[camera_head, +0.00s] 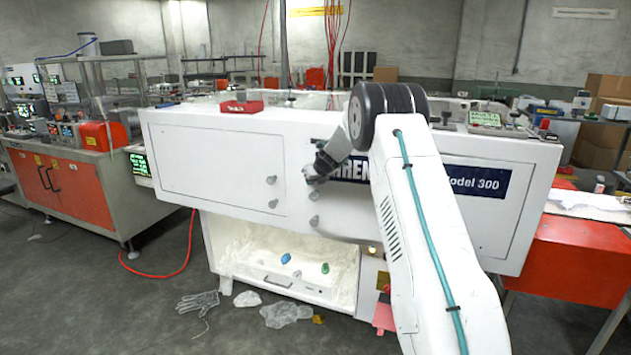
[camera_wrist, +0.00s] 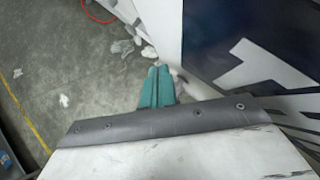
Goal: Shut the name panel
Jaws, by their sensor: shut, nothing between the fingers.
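The name panel (camera_head: 480,220) is on the white machine's upper front and bears a dark blue plate (camera_head: 487,182) reading "Model 300". My arm hides the middle of the panel and part of the lettering. I cannot tell how far the panel stands open. My gripper (camera_head: 309,178) is at the left end of the plate, near two round knobs (camera_head: 314,208). In the wrist view its teal fingers (camera_wrist: 155,88) are together and empty, left of the blue plate (camera_wrist: 235,40) with large white letters. Whether they touch the panel is not clear.
A closed white door (camera_head: 215,165) lies left of the panel. Below is an open recess (camera_head: 235,245) with small coloured items. A red-fronted bench (camera_head: 60,195) stands left, a red table (camera_head: 575,265) right.

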